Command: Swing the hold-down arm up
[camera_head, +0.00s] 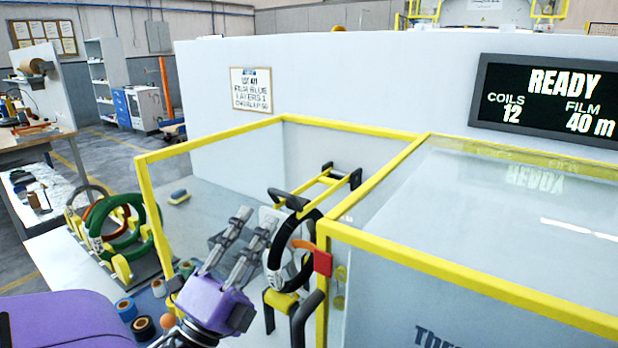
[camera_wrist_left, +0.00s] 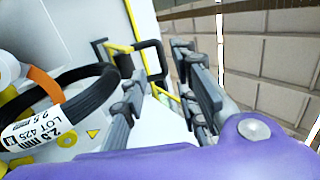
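The hold-down arm appears to be the yellow frame with black grips (camera_head: 322,186), behind the black coil (camera_head: 276,262); it also shows in the left wrist view (camera_wrist_left: 131,50). I cannot tell how far it is raised. The coil, with a white label, stands upright in the machine beside my left gripper; it also shows in the left wrist view (camera_wrist_left: 88,93). My left gripper (camera_head: 258,217) has its fingers apart with nothing seen between them. It is in front of and left of the yellow frame, apparently apart from it. My right gripper is out of view.
A yellow-edged clear guard (camera_head: 470,272) encloses the right side, with a red tag (camera_head: 323,262) at its near post. A rack with green coils (camera_head: 150,225) is at left. A display (camera_head: 548,100) reads READY.

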